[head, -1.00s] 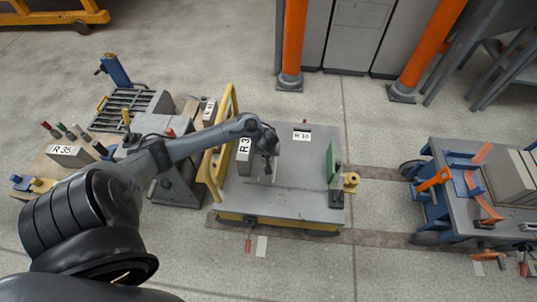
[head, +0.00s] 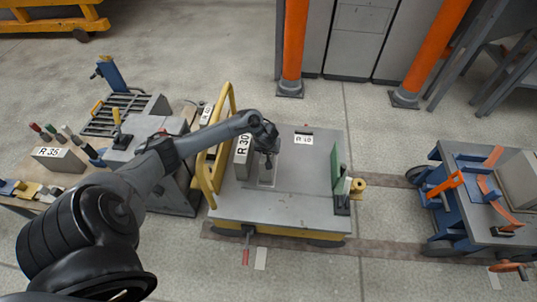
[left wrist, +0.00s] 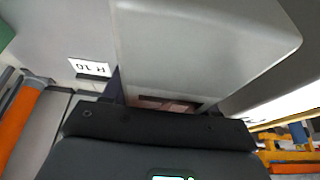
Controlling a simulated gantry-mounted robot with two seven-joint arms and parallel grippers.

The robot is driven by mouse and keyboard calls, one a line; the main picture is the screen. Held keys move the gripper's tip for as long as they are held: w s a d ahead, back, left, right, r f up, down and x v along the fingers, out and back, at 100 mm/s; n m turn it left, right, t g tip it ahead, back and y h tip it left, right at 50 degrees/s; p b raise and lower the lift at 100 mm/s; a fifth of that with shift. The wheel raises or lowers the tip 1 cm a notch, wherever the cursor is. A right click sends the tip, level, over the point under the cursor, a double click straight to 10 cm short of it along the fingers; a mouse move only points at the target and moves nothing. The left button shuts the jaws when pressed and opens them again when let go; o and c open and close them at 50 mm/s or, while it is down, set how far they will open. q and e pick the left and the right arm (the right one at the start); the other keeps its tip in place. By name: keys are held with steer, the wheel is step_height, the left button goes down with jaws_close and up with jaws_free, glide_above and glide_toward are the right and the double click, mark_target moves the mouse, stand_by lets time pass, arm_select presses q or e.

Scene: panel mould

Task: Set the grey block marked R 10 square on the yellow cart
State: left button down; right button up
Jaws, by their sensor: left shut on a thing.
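The yellow cart (head: 300,215) has a grey deck, a yellow skirt and a yellow push handle (head: 214,145). My left gripper (head: 266,160) is over the left half of the deck, shut on a grey block (head: 263,178). That block fills the top of the left wrist view (left wrist: 205,40); its marking does not show, and I cannot tell whether it touches the deck. A white R 10 label (head: 303,139) seems to lie flat at the deck's far side, also seen in the left wrist view (left wrist: 89,67). My right gripper is not in view.
A grey block marked R 30 (head: 242,149) stands beside my left gripper, near the handle. A green upright plate (head: 336,170) is at the deck's right edge. A bench with a block marked R 35 (head: 55,158) is left; a blue-framed cart (head: 450,205) is right.

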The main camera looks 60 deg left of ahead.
arm_select(q)
steer(key=shift+f, duration=0.5)
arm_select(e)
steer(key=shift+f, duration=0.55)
arm_select(q)
steer(key=shift+c, duration=1.6)
jaws_free()
steer(key=shift+f, duration=0.15)
